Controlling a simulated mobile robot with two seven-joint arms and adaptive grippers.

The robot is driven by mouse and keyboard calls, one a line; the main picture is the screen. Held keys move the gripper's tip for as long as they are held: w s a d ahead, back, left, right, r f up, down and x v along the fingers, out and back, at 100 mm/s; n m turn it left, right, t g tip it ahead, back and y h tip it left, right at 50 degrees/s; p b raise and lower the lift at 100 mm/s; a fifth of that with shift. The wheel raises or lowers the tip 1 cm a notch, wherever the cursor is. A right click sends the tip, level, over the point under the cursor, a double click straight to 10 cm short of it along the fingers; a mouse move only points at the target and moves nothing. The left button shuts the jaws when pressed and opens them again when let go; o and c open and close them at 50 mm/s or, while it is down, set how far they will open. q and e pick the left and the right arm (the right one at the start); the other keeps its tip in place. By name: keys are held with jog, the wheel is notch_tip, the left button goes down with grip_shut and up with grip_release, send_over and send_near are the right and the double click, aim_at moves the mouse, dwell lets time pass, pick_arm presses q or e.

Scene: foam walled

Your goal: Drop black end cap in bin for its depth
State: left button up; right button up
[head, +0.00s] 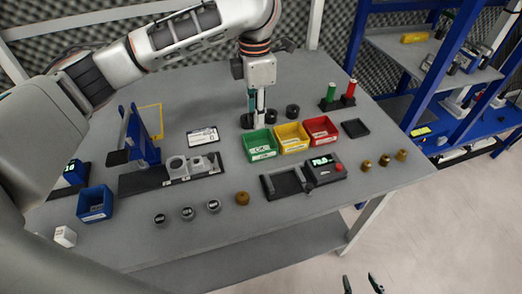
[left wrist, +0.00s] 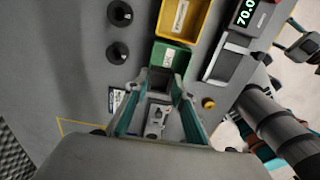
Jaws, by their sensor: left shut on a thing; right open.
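My left gripper (head: 254,118) points down behind the green bin, shut on a black end cap (head: 247,121). In the left wrist view the cap shows as a dark shape (left wrist: 159,80) between the fingertips, beside the green bin's edge; its height above the table is hard to tell. Two other black end caps (head: 270,117) (head: 292,111) stand on the table to its right. The green bin (head: 260,153), yellow bin (head: 293,146) and red bin (head: 322,138) stand in a row, each with a label. My right gripper (head: 362,284) is open and empty at the bottom edge.
A gauge (head: 323,166) with a lit display, seemingly 70.0 in the left wrist view, stands in front of the bins. Grey caps (head: 187,213) and brass pieces (head: 384,160) lie near the front. A black tray (head: 355,128) lies right of the red bin. A blue bin (head: 95,204) stands left.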

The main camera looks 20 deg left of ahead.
pick_arm(q)
jog(key=o, duration=1.2)
jog(key=shift+r, duration=0.1)
notch_tip(320, 180, up, 12)
jog(key=shift+f, duration=0.1)
jog(key=shift+s, duration=0.1)
